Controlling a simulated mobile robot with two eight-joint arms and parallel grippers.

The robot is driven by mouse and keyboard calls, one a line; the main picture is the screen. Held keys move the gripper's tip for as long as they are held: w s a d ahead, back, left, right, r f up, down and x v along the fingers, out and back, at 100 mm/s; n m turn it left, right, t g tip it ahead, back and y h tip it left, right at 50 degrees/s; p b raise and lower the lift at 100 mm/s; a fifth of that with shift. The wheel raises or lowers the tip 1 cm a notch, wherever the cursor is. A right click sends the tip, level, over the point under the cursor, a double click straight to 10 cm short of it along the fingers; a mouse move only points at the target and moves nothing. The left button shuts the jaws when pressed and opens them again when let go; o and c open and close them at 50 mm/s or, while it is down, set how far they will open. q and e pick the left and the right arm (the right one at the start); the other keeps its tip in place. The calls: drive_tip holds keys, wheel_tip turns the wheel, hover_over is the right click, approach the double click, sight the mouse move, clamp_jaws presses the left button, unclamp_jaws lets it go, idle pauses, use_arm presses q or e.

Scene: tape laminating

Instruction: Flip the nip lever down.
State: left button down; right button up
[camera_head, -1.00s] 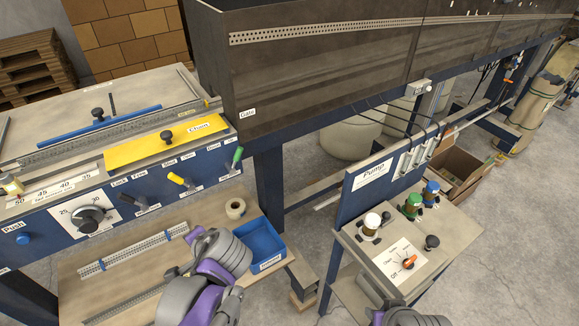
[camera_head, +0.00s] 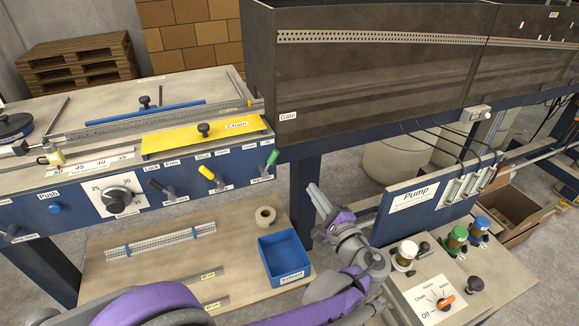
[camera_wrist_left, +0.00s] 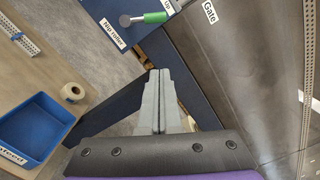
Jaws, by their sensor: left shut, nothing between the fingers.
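The nip lever has a green handle (camera_head: 272,157) and sits at the right end of the blue control panel (camera_head: 70,207). In the head view its handle slants up. The left wrist view shows the green handle (camera_wrist_left: 155,17) beside a "Nip roller" label and a partly cut-off "Up" label. My left gripper (camera_head: 314,187) is shut and empty. It is below and to the right of the lever, apart from it. In the left wrist view the closed fingertips (camera_wrist_left: 159,72) point toward the panel corner, with a gap to the handle. My right gripper is not in view.
A yellow-handled lever (camera_head: 207,173) and a black lever stand left of the green one. The lower shelf holds a blue bin (camera_head: 284,258) and a tape roll (camera_head: 265,216). The pump stand (camera_head: 430,199) with its bottles is to the right. A blue frame post (camera_head: 304,205) stands near my gripper.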

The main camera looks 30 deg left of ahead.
sight(269, 160)
use_arm(q)
drive_tip(key=w+a+r+p, duration=0.1)
drive_tip(key=w+a, duration=0.3)
drive_tip(key=a, duration=0.6)
drive_tip(key=shift+a+r+p, duration=0.35)
drive_tip(key=shift+r, duration=0.25)
